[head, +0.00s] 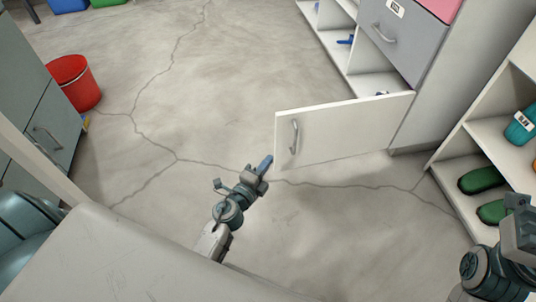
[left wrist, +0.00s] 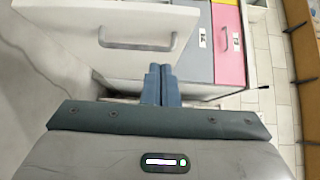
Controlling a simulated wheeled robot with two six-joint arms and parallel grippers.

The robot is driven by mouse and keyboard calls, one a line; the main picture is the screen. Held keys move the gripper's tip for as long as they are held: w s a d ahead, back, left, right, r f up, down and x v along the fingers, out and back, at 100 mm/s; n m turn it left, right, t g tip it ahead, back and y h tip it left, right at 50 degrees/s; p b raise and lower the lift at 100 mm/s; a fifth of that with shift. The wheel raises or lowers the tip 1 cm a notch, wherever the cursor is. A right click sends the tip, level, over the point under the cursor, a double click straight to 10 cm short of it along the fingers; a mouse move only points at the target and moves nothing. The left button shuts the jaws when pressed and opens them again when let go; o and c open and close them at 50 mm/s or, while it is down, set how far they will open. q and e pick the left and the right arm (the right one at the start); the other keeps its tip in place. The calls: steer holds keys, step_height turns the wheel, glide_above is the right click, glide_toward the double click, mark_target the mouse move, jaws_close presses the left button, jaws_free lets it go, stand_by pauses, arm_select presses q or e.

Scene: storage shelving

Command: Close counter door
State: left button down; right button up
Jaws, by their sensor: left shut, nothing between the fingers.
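The white counter door (head: 345,135) stands swung open from the grey and white counter unit (head: 403,42), with its hinged side at the right. A curved grey handle (head: 294,137) is near its free left edge. My left gripper (head: 266,163) is shut and empty, just left of the door's lower free corner; I cannot tell whether it touches. In the left wrist view its blue fingers (left wrist: 160,84) are together below a white panel with a handle (left wrist: 136,42), which looks like the door. My right arm (head: 500,255) shows at the lower right; its fingers are not clear.
A white shelf (head: 480,130) with green items (head: 481,180) stands at the right. A red bucket (head: 74,82) and a grey cabinet (head: 45,130) are at the left. The cracked concrete floor (head: 220,80) between is clear.

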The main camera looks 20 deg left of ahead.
arm_select(q)
glide_toward(283, 128)
steer(key=w+d, duration=0.2)
steer(key=d, duration=0.1)
steer(key=w, duration=0.1)
steer(key=w+a, duration=0.1)
steer(key=w, duration=0.1)
steer(key=shift+a+b, duration=0.3)
steer(key=shift+a, duration=0.05)
steer(key=shift+w+a+r, duration=0.1)
steer(key=shift+w+a, duration=0.15)
steer(key=shift+w, duration=0.1)
